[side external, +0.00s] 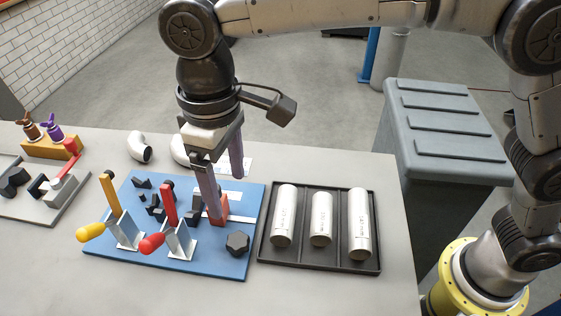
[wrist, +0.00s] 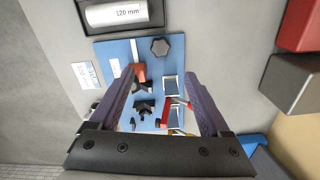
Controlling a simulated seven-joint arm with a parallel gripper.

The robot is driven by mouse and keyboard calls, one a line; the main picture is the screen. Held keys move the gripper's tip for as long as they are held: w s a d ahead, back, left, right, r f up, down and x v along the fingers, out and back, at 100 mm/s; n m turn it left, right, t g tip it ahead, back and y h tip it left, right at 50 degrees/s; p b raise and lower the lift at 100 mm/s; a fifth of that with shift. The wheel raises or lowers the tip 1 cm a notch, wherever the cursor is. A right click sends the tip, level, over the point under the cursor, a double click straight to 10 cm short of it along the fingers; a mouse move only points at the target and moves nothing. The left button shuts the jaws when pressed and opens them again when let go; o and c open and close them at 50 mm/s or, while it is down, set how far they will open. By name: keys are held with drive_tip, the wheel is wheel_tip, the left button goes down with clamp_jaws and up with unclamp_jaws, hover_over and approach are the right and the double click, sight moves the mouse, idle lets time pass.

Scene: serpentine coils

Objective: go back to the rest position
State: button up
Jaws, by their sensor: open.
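My gripper (side external: 228,196) hangs over the blue fixture plate (side external: 205,262) with its two fingers apart and nothing between them. In the wrist view the open fingers (wrist: 159,78) span the part of the plate (wrist: 112,52) with small black blocks (wrist: 144,107). In the side view one finger overlaps a red-orange block (side external: 217,210) on the plate; whether they touch cannot be told. A toggle clamp with a yellow handle (side external: 91,232) and one with a red handle (side external: 152,243) stand on the plate's front left. A black knob (side external: 238,243) sits at its front right.
A black tray (side external: 318,266) with three white cylinders lies right of the plate. White pipe elbows (side external: 140,147) lie behind it. A second fixture (side external: 45,205) and an orange block with winged parts (side external: 52,147) stand left. A grey bin (side external: 445,130) stands beyond the table's right edge.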

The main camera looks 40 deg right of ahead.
drive_tip(key=w+d+r+m+t+y, duration=0.1)
drive_tip(key=w+d+r+m+t, duration=0.15)
drive_tip(key=d+r, duration=0.75)
drive_tip(key=s+d+r+m, duration=0.1)
drive_tip(key=s+d+m, duration=0.3)
drive_tip(key=d, duration=1)
drive_tip(key=s+d+f+t, duration=0.2)
drive_tip(key=s+d, duration=0.6)
drive_tip(key=s+d+f+t+h, duration=0.1)
drive_tip(key=s+d+f, duration=0.1)
drive_tip(key=s+f, duration=0.5)
wheel_tip(320, 180, down, 3)
drive_tip(key=shift+d+r, duration=0.2)
drive_tip(key=shift+d, duration=0.05)
